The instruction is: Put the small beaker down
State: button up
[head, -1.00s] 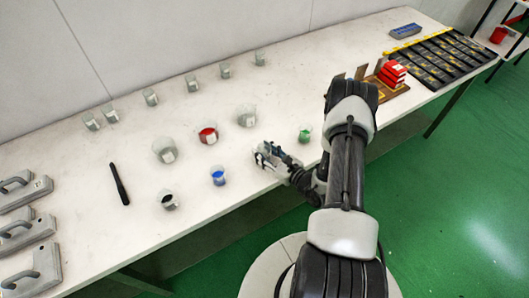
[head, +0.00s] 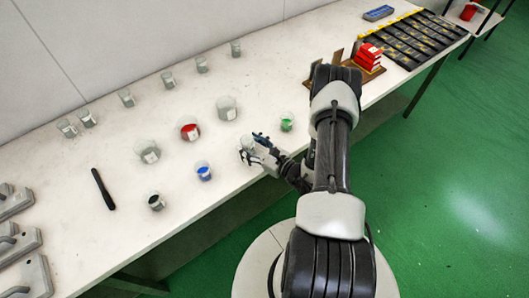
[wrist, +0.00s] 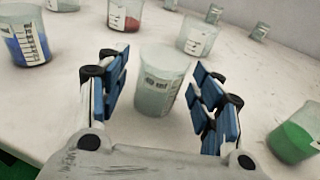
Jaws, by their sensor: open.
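The small beaker (wrist: 160,82) is clear, looks empty and carries a printed label. In the wrist view it stands upright on the white table, between my gripper's spread fingers. My gripper (wrist: 158,100) is open, with blue-padded fingers on both sides of the beaker and a visible gap to each. In the head view my gripper (head: 257,148) is low over the table near its front edge, and the small beaker (head: 246,145) shows at its fingertips.
A blue-filled beaker (head: 204,172) stands left of my gripper and a green-filled one (head: 287,123) right. Behind are a red-filled beaker (head: 189,130) and clear beakers (head: 227,107). A black pen-like object (head: 103,189) lies left. Red boxes (head: 369,56) stand far right.

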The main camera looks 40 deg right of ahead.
jog(key=p+v, duration=0.2)
jog(key=v, duration=0.8)
jog(key=w+a+r+n+g+y, duration=0.1)
jog(key=a+r+n+g+y, duration=0.3)
jog(key=r, duration=0.3)
jog(key=w+a+r+n+g+y, duration=0.1)
jog(key=a+r+n+y, duration=0.3)
jog(key=a+r+n, duration=0.25)
jog(key=s+a+r+n+g, duration=0.4)
jog(key=a+r+n+g, duration=0.3)
jog(key=r+n, duration=0.15)
jog(key=s+a+r+n+g+h, duration=0.4)
jog(key=s+r+n+h, duration=0.15)
jog(key=s+n, duration=0.2)
jog(key=s+d+r+n+t+h, duration=0.4)
jog(key=s+r+n+t+h, duration=0.1)
jog(key=r, duration=0.3)
jog(key=shift+d+n+h, duration=0.15)
jog(key=shift+n+h, duration=0.6)
jog(key=shift+h, duration=0.1)
jog(key=shift+s, duration=0.15)
